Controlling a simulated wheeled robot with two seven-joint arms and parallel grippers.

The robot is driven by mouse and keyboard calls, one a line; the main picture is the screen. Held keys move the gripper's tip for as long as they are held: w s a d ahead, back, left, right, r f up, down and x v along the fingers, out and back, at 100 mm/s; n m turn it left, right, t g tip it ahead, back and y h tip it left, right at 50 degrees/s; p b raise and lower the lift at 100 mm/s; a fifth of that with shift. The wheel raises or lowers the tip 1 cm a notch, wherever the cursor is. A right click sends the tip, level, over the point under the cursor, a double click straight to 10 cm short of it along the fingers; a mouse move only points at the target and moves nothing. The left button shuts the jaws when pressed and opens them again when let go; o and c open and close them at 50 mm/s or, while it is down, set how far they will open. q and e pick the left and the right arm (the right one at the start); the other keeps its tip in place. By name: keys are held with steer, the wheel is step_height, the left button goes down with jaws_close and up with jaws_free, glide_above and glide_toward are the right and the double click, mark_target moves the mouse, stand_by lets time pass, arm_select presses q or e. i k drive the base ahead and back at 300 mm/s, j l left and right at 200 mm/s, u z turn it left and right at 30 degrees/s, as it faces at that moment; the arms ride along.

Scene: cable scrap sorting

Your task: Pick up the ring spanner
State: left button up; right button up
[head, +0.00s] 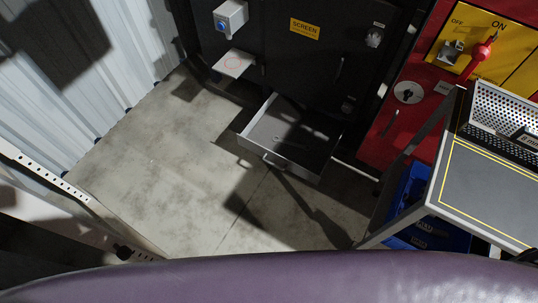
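I cannot make out a ring spanner for certain in the head view. A small, thin, dark slanted shape (390,123) shows on the red cabinet front (375,150), below a round lock-like fitting (408,92). It is too small to tell what it is. An open grey drawer (308,165) stands out from the dark machine, partly in shadow, with a tiny spot on its floor that I cannot identify. Neither of my grippers is in view.
The dark machine (290,65) has a yellow SCREEN label (304,29) and a small shelf (234,63). At right stand a table with a yellow outline (485,190) and a blue bin (430,235). Concrete floor (160,175) is clear at left of centre.

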mark_target(281, 140)
steer(key=u, duration=0.6)
steer(key=l+u, duration=0.15)
steer(key=u, duration=0.45)
steer(key=i+l+u, duration=0.1)
steer(key=u, duration=0.55)
steer(key=l+u, duration=0.1)
steer(key=u, duration=1.1)
steer(key=l+u, duration=0.15)
steer(key=u, duration=0.45)
steer(key=k+u, duration=0.1)
steer(key=u, duration=1.1)
steer(key=k+l+u, duration=0.1)
steer(key=u, duration=0.3)
steer(key=k+u, duration=0.2)
steer(key=u, duration=0.2)
steer(key=k+l+z, duration=0.1)
steer(key=k+z, duration=0.2)
steer(key=z, duration=0.55)
steer(key=l+z, duration=0.1)
steer(key=z, duration=0.45)
steer(key=k+z, duration=0.1)
steer(key=z, duration=0.45)
steer(key=l+z, duration=0.1)
steer(key=z, duration=1)
steer(key=l+z, duration=0.1)
steer(key=z, duration=1)
steer(key=i+z, duration=0.1)
steer(key=z, duration=0.45)
